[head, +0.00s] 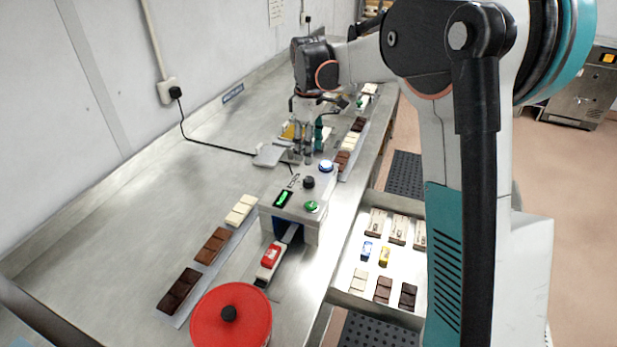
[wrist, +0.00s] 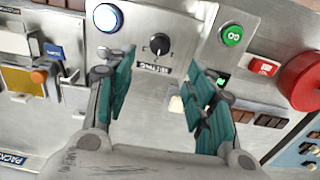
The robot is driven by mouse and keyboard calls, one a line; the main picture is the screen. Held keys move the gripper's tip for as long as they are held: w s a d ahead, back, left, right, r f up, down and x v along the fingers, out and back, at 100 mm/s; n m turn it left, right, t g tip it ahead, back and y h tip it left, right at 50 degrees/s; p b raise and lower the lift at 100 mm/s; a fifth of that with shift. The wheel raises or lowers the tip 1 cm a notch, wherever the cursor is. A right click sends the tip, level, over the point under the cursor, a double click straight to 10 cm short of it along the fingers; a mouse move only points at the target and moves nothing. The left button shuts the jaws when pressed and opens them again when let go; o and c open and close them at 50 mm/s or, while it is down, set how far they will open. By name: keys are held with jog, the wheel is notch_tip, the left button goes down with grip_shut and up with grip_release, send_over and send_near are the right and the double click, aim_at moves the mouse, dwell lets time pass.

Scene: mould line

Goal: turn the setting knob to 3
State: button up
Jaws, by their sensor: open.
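The setting knob (wrist: 159,44) is a small black dial with a pale mark, on the metal face of the machine (wrist: 180,20). Printed lettering sits below it in the wrist view, and the number it points at is too small to read. It also shows in the head view (head: 309,182), on top of the machine between a blue-lit button and a green button. My gripper (wrist: 160,64) is open, with its teal fingers apart on either side below the knob, not touching it. In the head view my gripper (head: 308,158) hangs just behind the knob.
A blue-lit button (wrist: 107,17) and a green GO button (wrist: 231,35) flank the knob. A small green display (head: 284,198) is on the machine. A tray (head: 345,291) sits at right.

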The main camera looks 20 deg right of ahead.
aim_at(309, 179)
notch_tip(309, 179, down, 10)
jog(key=shift+f+b, duration=0.25)
jog(key=shift+b, duration=1)
jog(key=shift+c, duration=0.6)
jog(key=c, duration=1)
